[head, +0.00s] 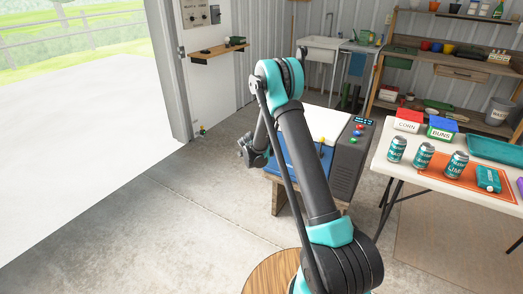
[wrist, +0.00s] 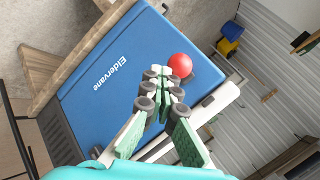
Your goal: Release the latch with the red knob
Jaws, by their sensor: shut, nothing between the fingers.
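The red knob (wrist: 180,65) shows in the wrist view on the blue front of a machine (wrist: 115,75) lettered "Eldervane". It sits near the edge by the pale lid. My gripper (wrist: 164,80) is shut and empty, its fingertips close beside the knob; I cannot tell whether they touch it. In the head view my gripper (head: 252,152) is at the left side of the machine, whose blue front (head: 293,155) is partly behind my arm. The red knob cannot be made out there. A small dark fitting (wrist: 208,101) lies at the pale edge.
The machine's dark control panel (head: 350,155) has coloured buttons. To the right, a white table (head: 400,165) holds cans and red and blue boxes. A wall shelf (head: 218,53) and a sink (head: 318,50) are behind. The concrete floor (head: 150,225) at left is clear.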

